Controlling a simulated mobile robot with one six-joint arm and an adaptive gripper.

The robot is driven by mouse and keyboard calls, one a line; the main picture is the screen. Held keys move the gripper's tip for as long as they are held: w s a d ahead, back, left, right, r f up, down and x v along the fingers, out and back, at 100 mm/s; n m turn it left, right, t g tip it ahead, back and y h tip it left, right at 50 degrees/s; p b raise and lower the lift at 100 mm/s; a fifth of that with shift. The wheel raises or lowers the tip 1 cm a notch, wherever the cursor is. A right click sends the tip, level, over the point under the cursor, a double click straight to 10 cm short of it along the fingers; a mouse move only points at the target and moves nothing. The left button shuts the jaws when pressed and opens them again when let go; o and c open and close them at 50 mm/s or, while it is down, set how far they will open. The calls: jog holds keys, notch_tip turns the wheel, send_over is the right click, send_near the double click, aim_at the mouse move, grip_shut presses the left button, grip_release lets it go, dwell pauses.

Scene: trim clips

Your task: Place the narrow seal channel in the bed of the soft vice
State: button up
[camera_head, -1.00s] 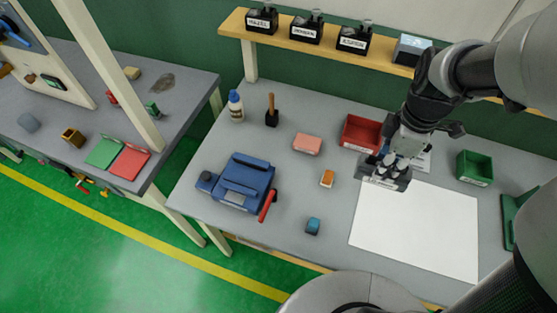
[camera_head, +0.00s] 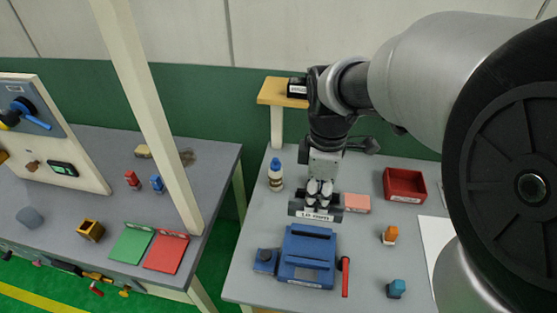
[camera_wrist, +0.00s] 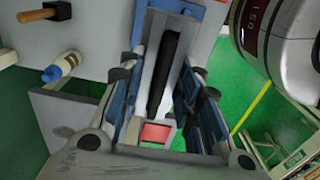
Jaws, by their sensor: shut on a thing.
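My gripper (camera_head: 318,192) is shut on a dark, narrow piece with a white label, which I take for the seal channel (camera_head: 302,207). In the wrist view a long black strip (camera_wrist: 163,70) shows between the fingers, running away from the palm. The blue soft vice (camera_head: 308,258), with a red handle (camera_head: 345,276), stands on the bench. In the head view the held piece appears just behind the vice; its height above the bench is unclear. The vice's bed cannot be made out clearly.
A white bottle with a blue cap (camera_head: 275,175) stands behind left of the vice. A gap separates the left bench (camera_head: 60,215).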

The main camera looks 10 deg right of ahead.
notch_tip(320, 180, down, 19)
jog(key=b, duration=0.6)
jog(key=shift+d, duration=0.15)
jog(key=shift+f, duration=0.2)
jog(key=o, duration=1.1)
